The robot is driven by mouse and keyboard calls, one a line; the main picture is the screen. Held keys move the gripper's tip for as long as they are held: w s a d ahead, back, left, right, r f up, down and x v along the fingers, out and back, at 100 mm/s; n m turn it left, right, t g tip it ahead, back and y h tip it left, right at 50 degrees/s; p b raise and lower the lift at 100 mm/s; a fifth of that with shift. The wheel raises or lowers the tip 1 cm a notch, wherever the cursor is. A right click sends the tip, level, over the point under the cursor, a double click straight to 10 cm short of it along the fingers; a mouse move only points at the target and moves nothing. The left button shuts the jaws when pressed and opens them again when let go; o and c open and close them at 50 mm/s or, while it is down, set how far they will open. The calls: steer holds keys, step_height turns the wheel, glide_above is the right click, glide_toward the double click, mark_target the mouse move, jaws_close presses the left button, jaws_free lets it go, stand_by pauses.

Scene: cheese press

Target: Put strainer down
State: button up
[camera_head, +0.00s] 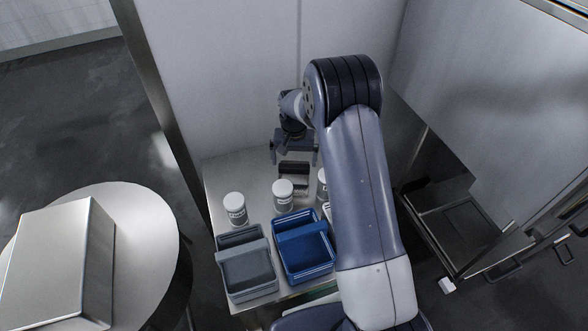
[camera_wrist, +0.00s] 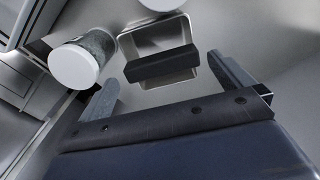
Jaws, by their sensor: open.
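The strainer, a shallow metal frame with a thick black bar across it, rests on the metal table in the wrist view (camera_wrist: 157,34). In the head view it shows in part just below my gripper, its black part (camera_head: 294,169) toward me. My gripper (camera_head: 294,158) is open, its fingers spread wide. In the wrist view my two fingers (camera_wrist: 166,88) stand apart on either side of the black bar. The bar seems clear of both fingers; I cannot tell the exact gap.
White-lidded jars stand on the table (camera_head: 215,175), one at left (camera_head: 235,209) and one in the middle (camera_head: 283,196); a third is partly behind my arm. A grey bin (camera_head: 248,275) and a blue bin (camera_head: 305,255) stand nearer. Walls close the table's back.

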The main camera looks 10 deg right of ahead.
mark_target(294, 166)
step_height(294, 166, up, 5)
steer(key=shift+f, duration=0.1)
steer(key=shift+r, duration=0.6)
steer(key=shift+c, duration=0.9)
steer(key=m+b, duration=0.3)
steer(key=shift+w+f, duration=0.1)
steer(key=shift+w, duration=0.05)
steer(key=c, duration=0.5)
steer(key=m+b, duration=0.3)
steer(key=m, duration=0.2)
steer(key=shift+w+a+m+b, duration=0.1)
steer(key=shift+m+b, duration=0.2)
steer(key=shift+b, duration=0.05)
steer(key=c, duration=0.4)
steer(key=m+b, duration=0.2)
steer(key=m, duration=0.1)
steer(key=m+b, duration=0.1)
steer(key=m, duration=0.1)
steer(key=shift+r, duration=0.3)
steer(key=shift+c, duration=0.4)
step_height(294, 166, down, 10)
steer(key=m+b, duration=0.4)
